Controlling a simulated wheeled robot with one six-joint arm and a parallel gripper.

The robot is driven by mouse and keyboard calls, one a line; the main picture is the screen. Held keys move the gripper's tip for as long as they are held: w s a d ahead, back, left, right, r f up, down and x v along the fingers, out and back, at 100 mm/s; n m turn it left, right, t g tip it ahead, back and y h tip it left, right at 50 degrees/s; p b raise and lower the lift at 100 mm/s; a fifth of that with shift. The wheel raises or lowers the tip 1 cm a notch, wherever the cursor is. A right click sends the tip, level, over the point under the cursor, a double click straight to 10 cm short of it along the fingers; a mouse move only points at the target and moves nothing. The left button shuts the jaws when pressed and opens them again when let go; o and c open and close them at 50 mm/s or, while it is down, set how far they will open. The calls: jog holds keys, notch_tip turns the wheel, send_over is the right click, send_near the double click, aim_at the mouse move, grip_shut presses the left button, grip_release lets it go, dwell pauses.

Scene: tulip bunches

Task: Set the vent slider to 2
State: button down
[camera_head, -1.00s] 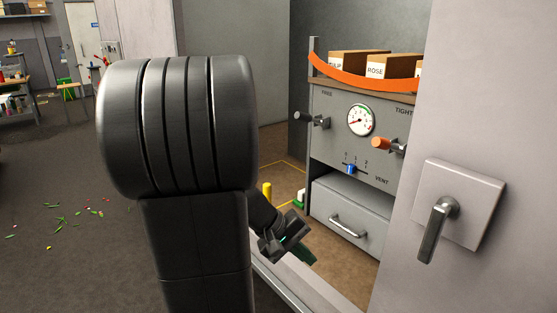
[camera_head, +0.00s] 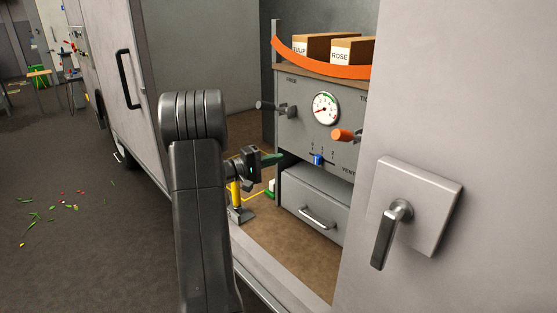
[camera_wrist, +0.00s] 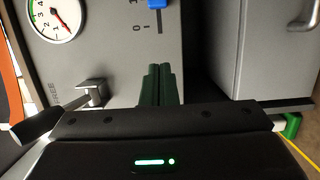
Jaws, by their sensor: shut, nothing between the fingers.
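The vent slider's blue knob (camera_head: 318,160) sits on a short slot in the grey panel (camera_head: 290,130), over the word VENT. In the wrist view the blue knob (camera_wrist: 155,4) is cut by the top edge, near the 1 mark, with the 0 mark lower in the picture. My gripper (camera_head: 278,158) is shut and empty, its green fingertips pointing at the panel, left of the knob in the head view. In the wrist view the fingertips (camera_wrist: 158,70) appear below the slot's 0 end. Whether they touch the panel cannot be told.
A black-and-metal lever (camera_head: 285,109), a round gauge (camera_head: 326,108) and an orange knob (camera_head: 343,135) are on the panel. A drawer (camera_head: 315,205) is below. A door with a handle (camera_head: 390,235) stands at right. An orange strap (camera_head: 320,66) fronts boxes above.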

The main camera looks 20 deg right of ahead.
aim_at(318, 162)
jog(key=d, duration=0.5)
jog(key=w+d, duration=0.1)
jog(key=d, duration=0.1)
jog(key=shift+d+p, duration=0.3)
jog(key=shift+p, duration=0.1)
jog(key=shift+s+d, duration=0.2)
jog(key=shift+s, duration=0.45)
jog(key=shift+s+d, duration=0.2)
jog(key=shift+s, duration=0.4)
jog(key=shift+s+d, duration=0.2)
jog(key=shift+s, duration=0.4)
jog(key=s+b, duration=0.1)
jog(key=s+d+b, duration=0.1)
jog(key=s+b, duration=0.1)
jog(key=shift+s+d+f, duration=0.15)
jog(key=shift+s+d, duration=0.05)
jog(key=shift+d, duration=0.05)
jog(key=shift+s+d, duration=0.1)
jog(key=shift+s, duration=0.3)
jog(key=shift+w+b, duration=0.1)
jog(key=shift+b, duration=0.25)
